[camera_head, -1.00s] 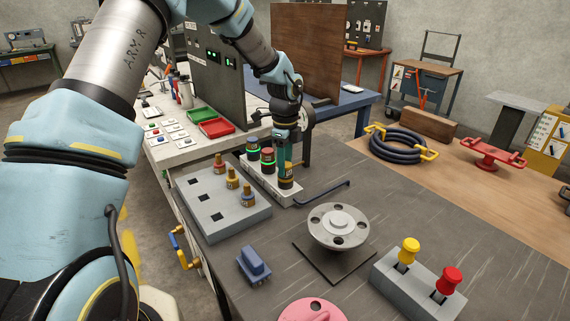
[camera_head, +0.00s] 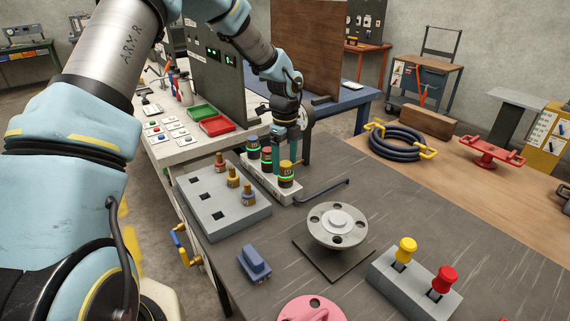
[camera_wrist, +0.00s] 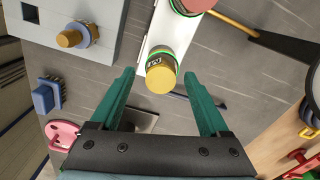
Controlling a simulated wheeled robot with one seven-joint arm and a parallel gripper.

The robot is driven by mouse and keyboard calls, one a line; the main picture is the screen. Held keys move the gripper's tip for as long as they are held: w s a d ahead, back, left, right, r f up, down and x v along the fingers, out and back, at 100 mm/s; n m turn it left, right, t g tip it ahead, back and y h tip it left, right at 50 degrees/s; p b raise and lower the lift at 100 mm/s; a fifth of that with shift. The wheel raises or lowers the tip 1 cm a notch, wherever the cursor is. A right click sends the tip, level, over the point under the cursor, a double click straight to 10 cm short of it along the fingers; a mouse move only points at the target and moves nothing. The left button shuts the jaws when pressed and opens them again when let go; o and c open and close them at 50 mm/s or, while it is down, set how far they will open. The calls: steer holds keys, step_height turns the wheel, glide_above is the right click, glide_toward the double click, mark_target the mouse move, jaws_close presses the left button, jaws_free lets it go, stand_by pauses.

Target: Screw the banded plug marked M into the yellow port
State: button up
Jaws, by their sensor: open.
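The banded plug with a yellow top (camera_head: 286,170) stands upright in the near end of the white port block (camera_head: 297,196). A green ring glows around its base. In the wrist view the plug (camera_wrist: 161,75) shows a dark label with pale marks that look like an M. The yellow port under it is mostly hidden by the plug. My gripper (camera_wrist: 160,76) is open, its teal fingers spread on either side of the plug with clear gaps. In the head view my gripper (camera_head: 284,150) is above the plug.
Other plugs in the white block are red-topped (camera_head: 266,154) and green-topped (camera_head: 253,145). A grey block (camera_head: 222,206) with square holes holds several more plugs. A dark bent rod (camera_head: 325,190) and a flanged spool (camera_head: 338,226) lie to the right.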

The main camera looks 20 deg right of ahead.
mark_target(285, 163)
step_height(285, 163, up, 10)
steer(key=b, duration=0.3)
steer(key=s+a+f+n, duration=0.1)
steer(key=s+a+n, duration=0.1)
steer(key=a+n, duration=1.75)
steer(key=s+a+f+n, duration=0.1)
steer(key=s+a+n, duration=0.3)
steer(key=a, duration=0.4)
steer(key=s+a+n+t, duration=0.1)
steer(key=s+a+n, duration=0.4)
steer(key=a, duration=0.4)
steer(key=shift+f+n+t, duration=0.3)
steer(key=shift+f+n, duration=0.05)
steer(key=shift+n, duration=0.3)
steer(key=shift+o, duration=0.3)
steer(key=shift+w, duration=0.1)
